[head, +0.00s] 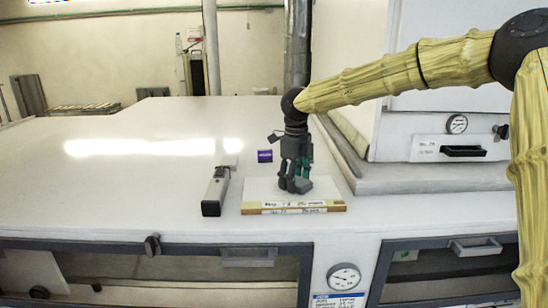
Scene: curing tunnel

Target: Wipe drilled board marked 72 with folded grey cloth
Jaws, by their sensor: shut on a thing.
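The board (330,193) lies flat on the white worktop, pale on top with a tan front edge. It carries dark handwriting on the edge that is too small to read surely. My gripper (294,180) points down over the middle of the board. It is shut on a small dark grey thing, which looks like the folded grey cloth (298,187), low at the board's top face. Whether the cloth presses on the board is hard to tell. The fingers hide part of the cloth and the board; no drilled holes can be made out.
A long grey and black tool (215,191) lies just left of the board. A small purple box (265,156) stands behind it. A metal post (297,50) rises behind my gripper. A raised white cabinet (440,120) stands at the right. The worktop's left side (110,195) is clear.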

